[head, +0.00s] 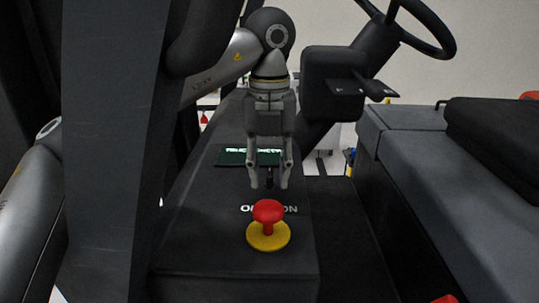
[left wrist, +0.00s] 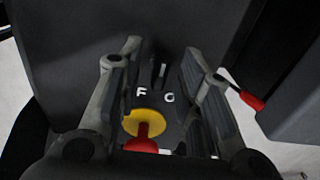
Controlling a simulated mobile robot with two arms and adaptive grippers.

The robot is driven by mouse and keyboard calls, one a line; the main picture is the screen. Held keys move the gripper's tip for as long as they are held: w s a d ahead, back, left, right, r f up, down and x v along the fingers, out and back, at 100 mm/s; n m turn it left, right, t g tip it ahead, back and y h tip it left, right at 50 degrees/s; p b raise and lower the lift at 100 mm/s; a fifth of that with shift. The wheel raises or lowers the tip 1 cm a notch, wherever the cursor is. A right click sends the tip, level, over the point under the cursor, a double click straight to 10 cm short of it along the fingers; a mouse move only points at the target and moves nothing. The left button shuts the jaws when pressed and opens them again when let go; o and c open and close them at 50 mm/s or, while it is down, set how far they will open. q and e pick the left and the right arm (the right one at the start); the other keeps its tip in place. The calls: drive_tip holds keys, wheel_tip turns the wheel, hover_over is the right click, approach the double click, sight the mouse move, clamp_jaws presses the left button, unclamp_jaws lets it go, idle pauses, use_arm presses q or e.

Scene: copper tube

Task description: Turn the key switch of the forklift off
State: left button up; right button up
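The key switch (head: 269,179) is a small dark upright piece on the black console. It stands between the fingertips of my left gripper (head: 270,184), just behind the white lettering. The lettering is partly hidden by the red knob. My left gripper points down, its fingers apart on either side of the key, with gaps visible. In the left wrist view, the open fingers (left wrist: 165,100) frame the white letters and a thin dark key shape (left wrist: 161,72), whose exact turn I cannot tell. My right gripper is not in view.
A red mushroom knob (head: 268,211) on a yellow disc (head: 268,238) stands close in front of the key. A dark green display (head: 232,156) lies behind the gripper. The steering wheel (head: 430,45) and column are at the upper right, and the seat (head: 450,180) is at right.

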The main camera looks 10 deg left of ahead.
sight(270, 171)
use_arm(q)
wheel_tip(270, 171, up, 12)
idle(0.5)
